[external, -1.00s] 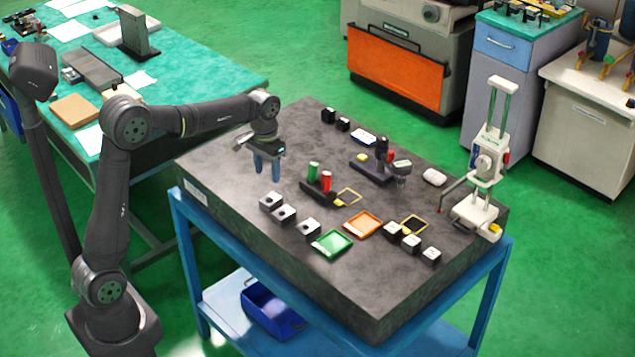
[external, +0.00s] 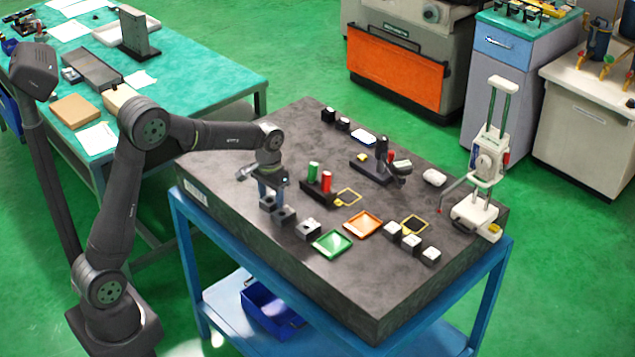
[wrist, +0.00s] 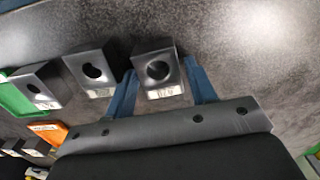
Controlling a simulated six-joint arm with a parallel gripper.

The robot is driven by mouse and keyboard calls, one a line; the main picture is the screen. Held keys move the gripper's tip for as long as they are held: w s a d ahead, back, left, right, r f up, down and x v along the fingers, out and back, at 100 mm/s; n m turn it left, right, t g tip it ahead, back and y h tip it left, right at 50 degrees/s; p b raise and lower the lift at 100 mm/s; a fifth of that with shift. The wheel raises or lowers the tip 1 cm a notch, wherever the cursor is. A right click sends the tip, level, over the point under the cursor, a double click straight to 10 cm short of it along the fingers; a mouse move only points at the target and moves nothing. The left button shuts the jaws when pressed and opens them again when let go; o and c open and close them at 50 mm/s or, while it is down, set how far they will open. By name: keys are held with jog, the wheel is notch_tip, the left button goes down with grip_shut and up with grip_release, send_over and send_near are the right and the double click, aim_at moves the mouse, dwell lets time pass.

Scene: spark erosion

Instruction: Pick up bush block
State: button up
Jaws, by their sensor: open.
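Three grey bush blocks with round dark holes stand in a row on the dark slab (external: 225,160). The end block (wrist: 157,48) is between the two blue fingers of my gripper (wrist: 160,68) in the wrist view. The fingers are open, one on each side of it; contact is not clear. In the external view my gripper (external: 270,197) is low over this block (external: 267,204), which it partly hides. The middle block (external: 284,216) and the far block (external: 308,230) stand to the right, and show to the left in the wrist view.
A green tray (external: 333,244) and an orange tray (external: 363,225) lie past the row. A dark holder with green (external: 313,172) and red (external: 326,181) cylinders stands close to my gripper. Several white-topped blocks (external: 411,243) and a tall white stand (external: 487,160) are farther right.

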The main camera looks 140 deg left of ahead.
jog(key=c, duration=1.1)
jog(key=shift+r, duration=0.1)
